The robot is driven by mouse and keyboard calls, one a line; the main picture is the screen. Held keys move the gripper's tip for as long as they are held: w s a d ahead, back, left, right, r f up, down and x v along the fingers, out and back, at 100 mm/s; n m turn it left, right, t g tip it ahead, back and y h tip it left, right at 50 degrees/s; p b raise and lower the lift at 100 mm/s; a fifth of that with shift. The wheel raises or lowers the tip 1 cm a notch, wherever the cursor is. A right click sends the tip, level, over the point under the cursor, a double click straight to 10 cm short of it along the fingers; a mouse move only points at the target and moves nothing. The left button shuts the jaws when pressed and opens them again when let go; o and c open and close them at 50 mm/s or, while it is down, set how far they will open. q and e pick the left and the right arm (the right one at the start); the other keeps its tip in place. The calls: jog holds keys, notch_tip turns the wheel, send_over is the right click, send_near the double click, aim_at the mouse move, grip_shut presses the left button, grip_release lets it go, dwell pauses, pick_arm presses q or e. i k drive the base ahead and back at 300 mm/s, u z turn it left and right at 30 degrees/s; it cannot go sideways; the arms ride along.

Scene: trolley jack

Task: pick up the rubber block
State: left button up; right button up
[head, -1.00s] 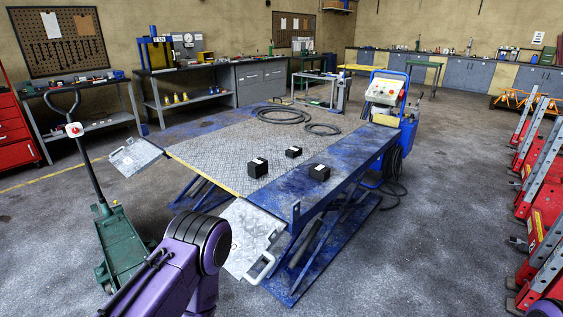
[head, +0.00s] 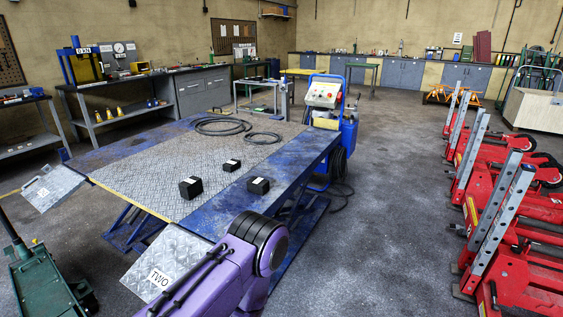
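Three black rubber blocks lie on the blue lift's platform (head: 150,185). The left block (head: 190,188) is the larger-looking cube, with a pale label. A smaller, flatter block (head: 232,165) lies behind it. The right block (head: 258,186) sits toward the platform's right edge, also with a pale label. The blocks are apart from each other. A purple link of my arm shows at the bottom, in front of the lift's near ramp plate. Neither of my grippers is in view.
A green trolley jack (head: 42,282) stands at lower left. Red stands (head: 500,225) with ladder-like rails line the right. A blue control cart (head: 330,125) is behind the lift. Hose coils (head: 221,126) lie on the platform. The floor (head: 385,220) right of the lift is clear.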

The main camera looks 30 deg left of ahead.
aim_at(233, 164)
jog(key=z, duration=0.3)
jog(key=i, duration=0.9)
jog(key=u, duration=0.55)
jog(key=i, duration=0.7)
jog(key=u, duration=0.75)
